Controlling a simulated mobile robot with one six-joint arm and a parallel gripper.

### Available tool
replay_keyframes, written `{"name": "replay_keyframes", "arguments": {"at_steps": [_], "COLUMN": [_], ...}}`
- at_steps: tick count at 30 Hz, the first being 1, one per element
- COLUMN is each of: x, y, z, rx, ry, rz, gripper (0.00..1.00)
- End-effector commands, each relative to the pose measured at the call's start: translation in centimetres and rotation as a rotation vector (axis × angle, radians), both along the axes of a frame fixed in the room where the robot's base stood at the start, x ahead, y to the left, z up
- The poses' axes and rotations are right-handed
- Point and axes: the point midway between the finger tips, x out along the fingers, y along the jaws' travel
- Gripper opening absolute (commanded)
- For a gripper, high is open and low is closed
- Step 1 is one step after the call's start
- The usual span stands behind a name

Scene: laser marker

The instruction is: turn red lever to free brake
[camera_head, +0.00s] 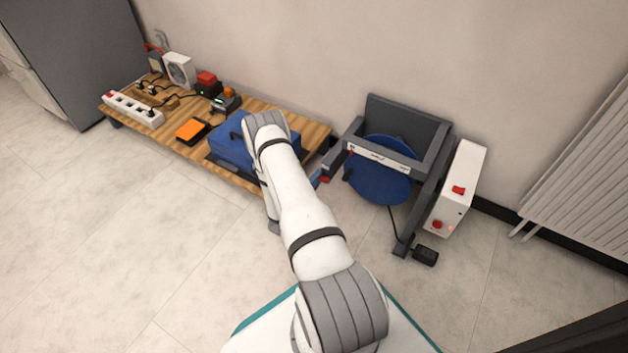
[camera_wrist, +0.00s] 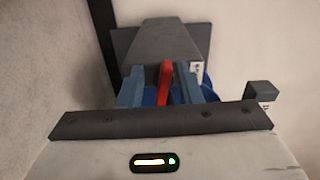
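The red lever (camera_wrist: 165,83) stands upright in the wrist view, at the end of a dark grey beam (camera_wrist: 168,43). My gripper (camera_wrist: 170,92) has its two blue fingers apart, one on each side of the lever. Gaps show between the fingers and the lever, so I see no clear contact. In the head view a small red part, likely the lever (camera_head: 326,179), shows at the left end of the grey frame (camera_head: 410,118), beside a blue fingertip. My arm hides most of the gripper there. A blue disc (camera_head: 383,187) sits within the frame.
A low wooden table (camera_head: 312,131) on the left carries a blue case (camera_head: 229,140), a power strip (camera_head: 133,110) and an orange box (camera_head: 192,131). A white box with red switches (camera_head: 461,180) stands right of the frame. A radiator (camera_head: 590,165) is at far right. Front floor is clear.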

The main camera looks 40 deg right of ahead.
Motion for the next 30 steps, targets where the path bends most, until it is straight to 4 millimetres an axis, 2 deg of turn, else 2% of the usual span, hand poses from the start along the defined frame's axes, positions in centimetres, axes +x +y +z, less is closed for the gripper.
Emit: {"name": "replay_keyframes", "arguments": {"at_steps": [8,11,21,30], "x": [0.2,-0.1,-2.4,-2.9], "y": [0.4,1.3,6.3,7.3], "z": [0.2,0.3,0.3,0.1], "rx": [-0.001,-0.001,-0.001,-0.001], "ry": [-0.005,-0.004,0.0,-0.003], "rz": [0.007,0.007,0.007,0.003], "gripper": [0.33,0.33,0.33,0.33]}}
